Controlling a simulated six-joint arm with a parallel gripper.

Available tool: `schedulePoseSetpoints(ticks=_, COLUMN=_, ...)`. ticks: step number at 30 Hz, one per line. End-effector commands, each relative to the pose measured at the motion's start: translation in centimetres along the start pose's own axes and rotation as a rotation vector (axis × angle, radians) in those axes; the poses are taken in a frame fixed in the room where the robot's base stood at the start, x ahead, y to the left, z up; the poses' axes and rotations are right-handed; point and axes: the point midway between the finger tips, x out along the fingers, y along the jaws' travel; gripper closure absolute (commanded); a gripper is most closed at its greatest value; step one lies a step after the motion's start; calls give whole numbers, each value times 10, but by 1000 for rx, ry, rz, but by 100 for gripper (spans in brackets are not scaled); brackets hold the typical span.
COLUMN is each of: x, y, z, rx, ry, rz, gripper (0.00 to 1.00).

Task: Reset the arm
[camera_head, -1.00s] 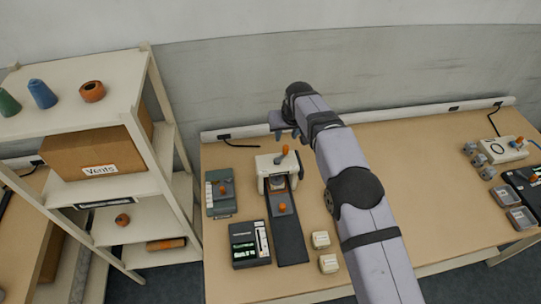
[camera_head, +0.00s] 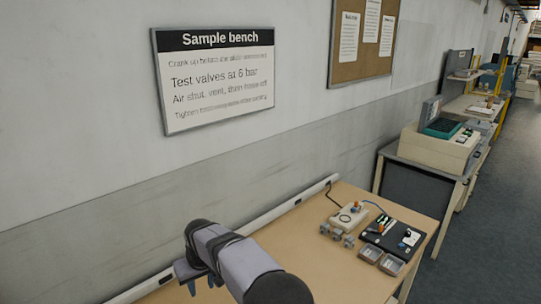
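My arm, pale lilac with black joints, rises from the bottom edge, left of centre. My gripper (camera_head: 201,283) is at its far end, over the left part of the bench. Its two small fingers point down and look apart, with nothing seen between them. The gripper is small in this view and partly hidden by the arm. The wooden-topped bench (camera_head: 310,245) runs below and to the right of the arm.
On the bench's right end stand a white device (camera_head: 348,217) with a cable, several small grey fittings (camera_head: 337,234), a black panel (camera_head: 392,236) and two grey trays (camera_head: 392,264). A "Sample bench" sign (camera_head: 215,78) hangs on the wall. The bench middle is clear.

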Motion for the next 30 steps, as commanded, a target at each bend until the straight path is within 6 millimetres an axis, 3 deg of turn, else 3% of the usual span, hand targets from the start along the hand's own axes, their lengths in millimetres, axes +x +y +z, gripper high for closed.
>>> schedulePoseSetpoints(ticks=1, x=-8, y=24, z=15, rx=37, ry=-15, rz=11, gripper=66)
schedulePoseSetpoints(ticks=6, x=-33, y=83, z=75, rx=140, ry=-70, rz=39, gripper=66)
schedulePoseSetpoints(ticks=11, x=-54, y=124, z=144, rx=240, ry=-122, rz=60, gripper=66)
schedulePoseSetpoints(ticks=15, x=-70, y=146, z=213, rx=329, ry=-167, rz=74, gripper=66)
schedulePoseSetpoints(ticks=19, x=-82, y=154, z=280, rx=410, ry=-208, rz=82, gripper=66)
schedulePoseSetpoints(ticks=24, x=-90, y=150, z=355, rx=500, ry=-251, rz=88, gripper=66)
schedulePoseSetpoints(ticks=30, x=-92, y=139, z=409, rx=563, ry=-284, rz=88, gripper=66)
